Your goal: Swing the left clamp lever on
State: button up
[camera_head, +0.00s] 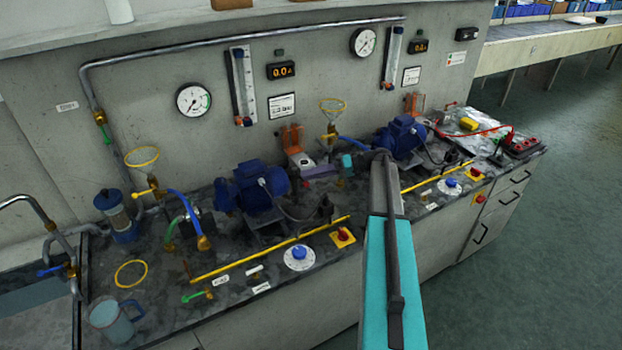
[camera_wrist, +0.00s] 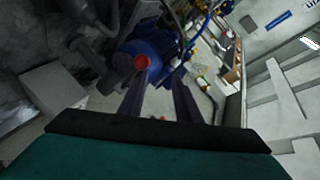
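Two blue pump motors stand on the dark bench, the left one (camera_head: 255,187) and the right one (camera_head: 402,136). Behind the left motor stands an orange upright piece (camera_head: 291,137) on a pale base; a similar orange piece (camera_head: 414,103) is behind the right motor. I cannot tell for sure which part is the left clamp lever. My gripper (camera_head: 350,163) is above the bench, between the two motors; its tips are hard to make out there. In the wrist view my gripper (camera_wrist: 160,108) shows two dark fingers apart, with nothing held. A blue motor with a red round end (camera_wrist: 141,62) lies beyond them.
A long yellow rail (camera_head: 270,248) runs along the bench front, near a blue knob (camera_head: 299,253) and a red switch (camera_head: 343,236). A mug (camera_head: 113,320) stands at the front left. Funnels, hoses and pipes crowd the back. The floor at right is clear.

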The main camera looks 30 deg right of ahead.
jog(key=s+a+n+g+y, duration=0.1)
jog(key=s+a+n+g, duration=0.1)
jog(key=s+g, duration=0.2)
jog(key=s, duration=0.3)
jog(key=shift+s+a+f+y, duration=0.2)
jog(key=shift+s+a+y, duration=0.1)
jog(key=shift+a, duration=0.05)
jog(key=w+d+m+t+h, duration=0.1)
jog(key=w+d+m+t, duration=0.1)
jog(key=w, duration=0.4)
jog(key=shift+w+d+t+h, duration=0.2)
jog(key=shift+d+t+h, duration=0.25)
jog(key=shift+t, duration=0.65)
jog(key=s+d+r+b, duration=0.1)
jog(key=s+d+r, duration=0.1)
jog(key=s, duration=0.5)
jog(key=s+d+r+b, duration=0.1)
jog(key=s+d+r, duration=0.1)
jog(key=s, duration=0.5)
jog(key=shift+d+b, duration=0.4)
jog(key=shift+r, duration=0.1)
dwell(0.6)
